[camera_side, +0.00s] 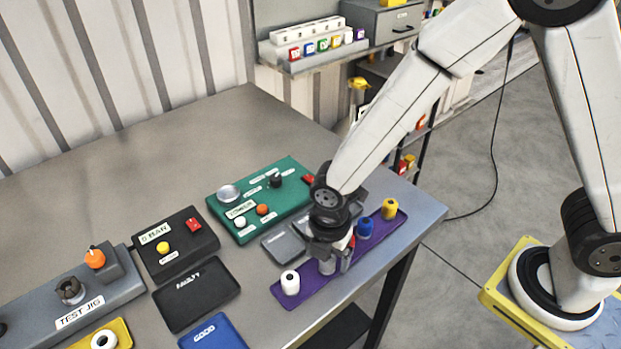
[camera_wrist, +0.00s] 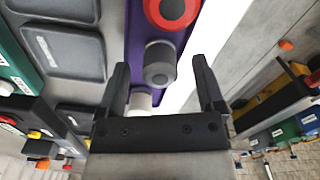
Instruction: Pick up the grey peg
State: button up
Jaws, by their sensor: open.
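The grey peg (camera_side: 327,265) stands upright on the purple tray (camera_side: 312,290), between a white peg (camera_side: 290,282) and a red peg (camera_side: 351,241). My gripper (camera_side: 334,258) is directly over it, pointing down, and hides its upper part in the side view. In the wrist view my gripper (camera_wrist: 160,66) is open, one finger on each side of the grey peg (camera_wrist: 159,62). The gap between fingers and peg is visible and nothing is gripped. How far down the fingers reach along the peg is hard to tell.
A blue peg (camera_side: 365,228) and a yellow peg (camera_side: 390,208) stand farther along the tray. Grey shallow trays (camera_side: 282,243) and a green panel (camera_side: 256,207) lie beside it. The table's front edge is close to the purple tray.

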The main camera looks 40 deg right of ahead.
jog(key=shift+f, duration=0.4)
grip_shut()
dwell(0.4)
jog(key=shift+r, duration=0.15)
jog(key=shift+r, duration=4.9)
